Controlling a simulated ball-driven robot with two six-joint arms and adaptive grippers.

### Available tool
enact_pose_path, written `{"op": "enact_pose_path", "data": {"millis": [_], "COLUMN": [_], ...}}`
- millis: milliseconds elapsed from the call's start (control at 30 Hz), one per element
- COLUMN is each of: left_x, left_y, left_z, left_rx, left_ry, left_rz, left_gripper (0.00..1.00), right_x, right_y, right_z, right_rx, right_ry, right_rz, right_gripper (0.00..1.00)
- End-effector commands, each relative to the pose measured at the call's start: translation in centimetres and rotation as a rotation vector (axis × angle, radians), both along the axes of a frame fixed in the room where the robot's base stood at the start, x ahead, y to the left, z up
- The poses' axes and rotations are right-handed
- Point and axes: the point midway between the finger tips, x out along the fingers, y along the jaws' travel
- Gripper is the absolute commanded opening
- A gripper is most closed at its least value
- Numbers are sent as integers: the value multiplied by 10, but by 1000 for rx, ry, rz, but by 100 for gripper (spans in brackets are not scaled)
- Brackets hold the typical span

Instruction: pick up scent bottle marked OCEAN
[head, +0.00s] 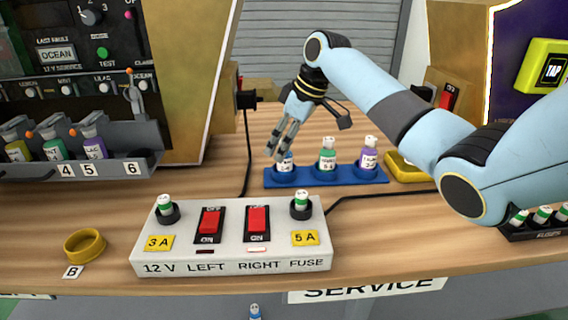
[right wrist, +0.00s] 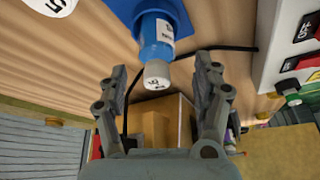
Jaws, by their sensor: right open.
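A blue bottle (head: 286,164) with a white label stands in the left place of the blue tray (head: 327,178); its label is too small to read in the head view. In the right wrist view the same blue bottle (right wrist: 157,38) shows its pale cap (right wrist: 157,75) at the level of my fingertips, between them. My right gripper (head: 278,147) is open and points down at this bottle, its fingers partly covering it. In the wrist view my right gripper (right wrist: 163,72) has a gap on both sides of the cap. My left gripper is out of view.
A green bottle (head: 327,156) and a purple bottle (head: 369,154) stand in the same tray. A white fuse box (head: 232,262) with two red switches lies in front. A yellow ring (head: 85,246) is at left. The dispenser rack (head: 120,166) holds several bottles.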

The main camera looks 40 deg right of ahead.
Motion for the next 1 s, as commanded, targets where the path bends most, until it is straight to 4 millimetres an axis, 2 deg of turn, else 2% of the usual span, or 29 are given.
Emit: {"op": "enact_pose_path", "data": {"millis": [33,200,333,500,700,1000], "left_x": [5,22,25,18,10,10], "left_y": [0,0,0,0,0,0], "left_z": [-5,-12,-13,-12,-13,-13], "left_rx": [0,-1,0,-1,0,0], "left_ry": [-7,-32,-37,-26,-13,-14], "left_rz": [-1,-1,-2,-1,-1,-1], "left_gripper": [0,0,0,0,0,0], "right_x": [4,13,15,15,15,15], "right_y": [1,5,5,5,5,5], "right_z": [-11,-33,-38,-37,-37,-37], "right_rx": [2,1,-1,-1,-1,-1], "right_ry": [3,3,2,1,2,2], "right_rz": [0,0,0,0,0,0], "right_gripper": [67,67,67,67,42,2]}}
